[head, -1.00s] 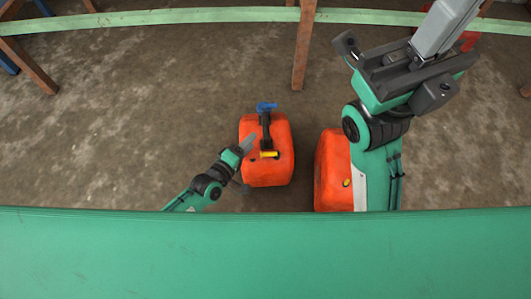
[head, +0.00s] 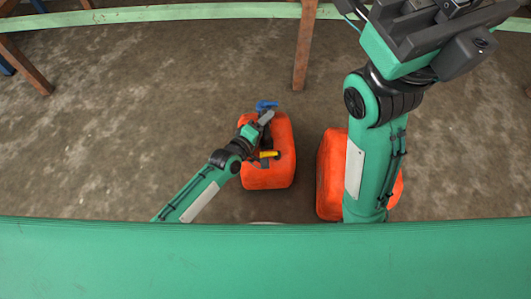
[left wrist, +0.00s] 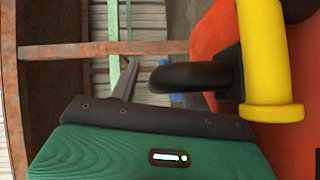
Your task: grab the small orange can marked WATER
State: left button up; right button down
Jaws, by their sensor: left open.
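An orange can (head: 268,178) with a black handle, a yellow cap (head: 268,154) and a blue part (head: 266,105) stands upright on the floor in the middle of the head view. A second orange can (head: 328,178) stands to its right, partly hidden by my right arm. No WATER marking is readable on either. My left gripper (head: 267,117) is open, over the left can near its black handle. In the left wrist view the handle (left wrist: 195,76) and yellow cap (left wrist: 275,60) are close beside the hand; contact cannot be told. My right gripper is cut off at the upper right.
A green rail (head: 200,15) and rusty brown posts (head: 305,50) cross the back of the view. The concrete floor (head: 120,120) left of the cans is clear. A green surface (head: 265,262) fills the foreground.

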pick_arm(q)
grip_shut()
dwell(1.3)
jog(key=shift+r, duration=0.15)
